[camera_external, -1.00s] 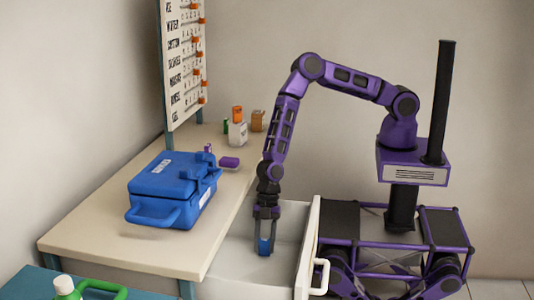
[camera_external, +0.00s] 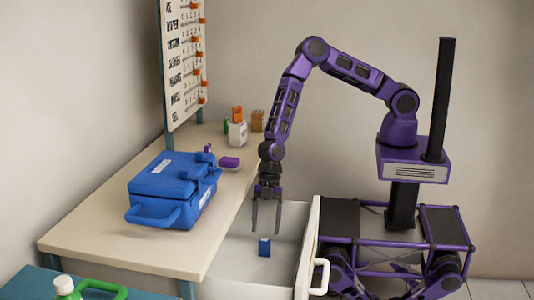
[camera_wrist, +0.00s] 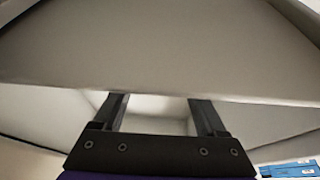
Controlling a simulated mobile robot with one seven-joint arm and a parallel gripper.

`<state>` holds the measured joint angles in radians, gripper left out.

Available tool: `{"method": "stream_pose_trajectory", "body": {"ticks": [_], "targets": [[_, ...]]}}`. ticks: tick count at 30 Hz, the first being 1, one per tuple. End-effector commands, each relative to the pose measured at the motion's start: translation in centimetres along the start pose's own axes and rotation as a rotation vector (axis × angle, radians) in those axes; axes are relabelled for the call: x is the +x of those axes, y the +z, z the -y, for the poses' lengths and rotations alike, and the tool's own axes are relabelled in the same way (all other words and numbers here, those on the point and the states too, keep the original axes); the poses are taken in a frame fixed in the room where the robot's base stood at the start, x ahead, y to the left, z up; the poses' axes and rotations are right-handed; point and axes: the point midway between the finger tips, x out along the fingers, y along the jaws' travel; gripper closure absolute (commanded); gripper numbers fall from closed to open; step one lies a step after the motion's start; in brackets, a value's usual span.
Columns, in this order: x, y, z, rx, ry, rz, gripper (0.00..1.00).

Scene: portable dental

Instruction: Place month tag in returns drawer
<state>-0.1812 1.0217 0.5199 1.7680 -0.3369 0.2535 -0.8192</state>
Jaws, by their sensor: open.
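A small blue tag (camera_external: 264,247), which I take to be the month tag, sits inside the open drawer (camera_external: 236,266), on its pale floor. My gripper (camera_external: 266,230) is open and empty, a little above the tag and apart from it. In the wrist view the two dark fingers of my gripper (camera_wrist: 160,100) are spread with nothing between them, and the drawer's pale walls (camera_wrist: 160,55) fill most of the picture. The tag does not show in the wrist view.
A blue case (camera_external: 172,190) stands on the worktop (camera_external: 105,232) left of the drawer. A purple piece (camera_external: 229,162) and several small containers (camera_external: 238,132) stand farther back. A board with orange sliders (camera_external: 184,65) rises at the back left.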

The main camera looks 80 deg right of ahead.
Motion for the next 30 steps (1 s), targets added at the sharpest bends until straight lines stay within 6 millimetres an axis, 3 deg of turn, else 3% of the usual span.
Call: {"method": "stream_pose_trajectory", "body": {"ticks": [3,9,30], "targets": [[-2.8,0.0,-0.1,0.001,0.003,-0.001,0.26],[-5.3,0.0,0.0,0.001,0.000,0.000,0.26],[-6.4,-0.3,0.0,0.002,0.004,0.000,0.26]]}}
